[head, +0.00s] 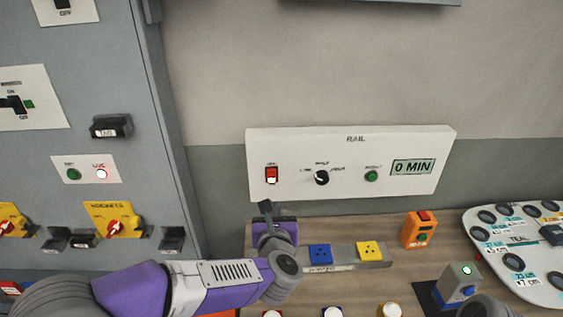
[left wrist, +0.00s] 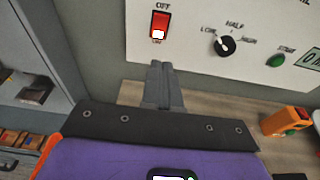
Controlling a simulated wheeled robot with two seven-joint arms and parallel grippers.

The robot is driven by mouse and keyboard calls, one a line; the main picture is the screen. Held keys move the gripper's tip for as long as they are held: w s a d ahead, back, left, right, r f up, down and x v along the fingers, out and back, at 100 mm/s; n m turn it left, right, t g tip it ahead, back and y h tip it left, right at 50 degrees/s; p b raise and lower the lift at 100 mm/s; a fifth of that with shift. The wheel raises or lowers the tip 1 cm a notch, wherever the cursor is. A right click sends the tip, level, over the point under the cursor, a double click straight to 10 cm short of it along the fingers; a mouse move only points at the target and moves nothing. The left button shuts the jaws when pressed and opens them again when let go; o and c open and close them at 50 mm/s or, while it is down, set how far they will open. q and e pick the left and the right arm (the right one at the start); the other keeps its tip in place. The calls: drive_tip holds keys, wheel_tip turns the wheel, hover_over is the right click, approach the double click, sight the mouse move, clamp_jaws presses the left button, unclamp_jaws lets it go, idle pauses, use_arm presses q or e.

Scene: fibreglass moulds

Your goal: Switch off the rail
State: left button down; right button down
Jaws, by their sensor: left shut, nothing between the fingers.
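The white rail panel (head: 300,190) is on the wall, labelled RAIL. At its left end is a red rocker switch (head: 271,174), upright. It also shows in the left wrist view (left wrist: 160,24), with OFF printed above it, ON below it and a bright white patch at its lower end. Which end is pressed in I cannot tell for sure. My left gripper (head: 266,206) is shut and empty, just below the switch and the panel's lower edge. In the left wrist view its fingertips (left wrist: 158,66) point up toward the switch, apart from it in the picture. My right gripper is not in view.
The panel also has a black knob (head: 321,177), a green button (head: 371,176) and a display (head: 412,167) reading 0 MIN. An orange box (head: 418,230) stands on the wooden bench. A grey cabinet (head: 150,90) rises at the left.

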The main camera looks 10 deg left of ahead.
use_arm(q)
drive_tip(key=p, duration=0.2)
approach(272, 174)
drive_tip(key=x, duration=0.6)
drive_tip(key=shift+w, duration=0.25)
idle(0.4)
